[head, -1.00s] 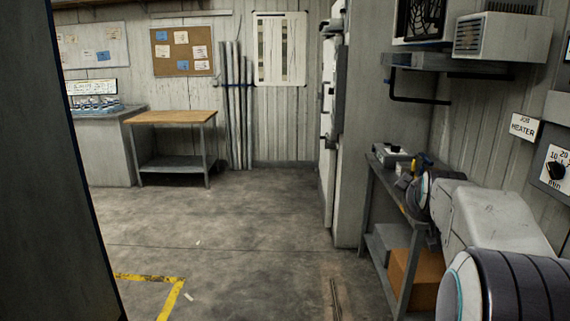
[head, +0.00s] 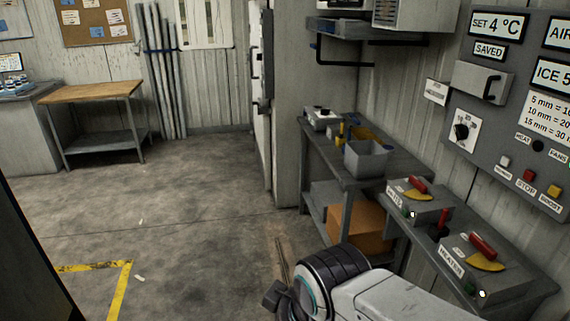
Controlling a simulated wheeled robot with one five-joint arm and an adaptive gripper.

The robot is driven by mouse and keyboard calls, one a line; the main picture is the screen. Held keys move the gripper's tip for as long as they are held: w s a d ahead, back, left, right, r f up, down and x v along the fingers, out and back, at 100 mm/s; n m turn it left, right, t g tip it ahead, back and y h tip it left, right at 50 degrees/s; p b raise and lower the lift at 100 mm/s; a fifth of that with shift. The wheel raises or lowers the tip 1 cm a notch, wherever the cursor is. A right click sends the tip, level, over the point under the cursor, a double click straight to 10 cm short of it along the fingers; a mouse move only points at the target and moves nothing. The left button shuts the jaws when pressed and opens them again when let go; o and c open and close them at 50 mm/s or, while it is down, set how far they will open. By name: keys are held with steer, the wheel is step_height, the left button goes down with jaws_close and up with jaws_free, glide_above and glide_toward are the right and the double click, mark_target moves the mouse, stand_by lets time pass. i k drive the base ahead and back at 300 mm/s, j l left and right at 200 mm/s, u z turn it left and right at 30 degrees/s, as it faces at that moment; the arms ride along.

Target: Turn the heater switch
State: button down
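A grey box labelled HEATER (head: 490,268) sits on the bench at the lower right of the head view. It has a red lever (head: 483,246) over a yellow plate and a small lit lamp. A round black dial (head: 461,132) on a white scale is on the wall panel, beside a small sign (head: 436,91) too oblique to read now. My arm reaches in from the bottom, below and left of the boxes. A dark part at its end, seemingly my gripper (head: 274,296), is over the floor, apart from the switches. Its fingers cannot be made out.
A second lever box (head: 420,204) with a red handle stands behind the HEATER box. A grey bin (head: 367,159) and small tools are on the bench beyond; a cardboard box (head: 358,230) is below. The wall panel (head: 513,100) has several buttons.

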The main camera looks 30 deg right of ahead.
mark_target(484, 259)
steer(key=z, duration=2.3)
